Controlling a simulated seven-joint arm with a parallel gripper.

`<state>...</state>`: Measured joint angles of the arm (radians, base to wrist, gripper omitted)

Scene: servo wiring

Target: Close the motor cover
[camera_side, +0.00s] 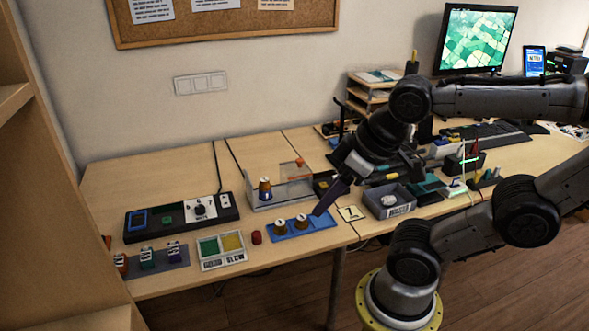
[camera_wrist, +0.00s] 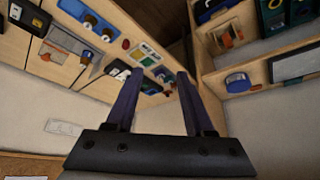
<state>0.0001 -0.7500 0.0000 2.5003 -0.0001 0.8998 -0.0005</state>
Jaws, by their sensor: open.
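The clear motor housing (camera_side: 280,192) stands on the table left of centre in the side view. An orange and blue motor (camera_side: 265,187) stands at its left end. A clear panel with an orange tab (camera_side: 300,162) rises at its back right and looks like the raised cover; its exact angle is hard to tell. In the wrist view the housing (camera_wrist: 66,41) is at upper left. My gripper (camera_side: 325,203) is open and empty, to the right of the housing and near the blue board. Its two dark fingers (camera_wrist: 160,78) stand apart in the wrist view.
A blue board (camera_side: 318,226) with two motors lies in front of the housing. A red knob (camera_side: 256,237), a green and yellow tray (camera_side: 222,250) and a black control box (camera_side: 182,216) are to the left. A grey bin (camera_side: 388,202) is at the right.

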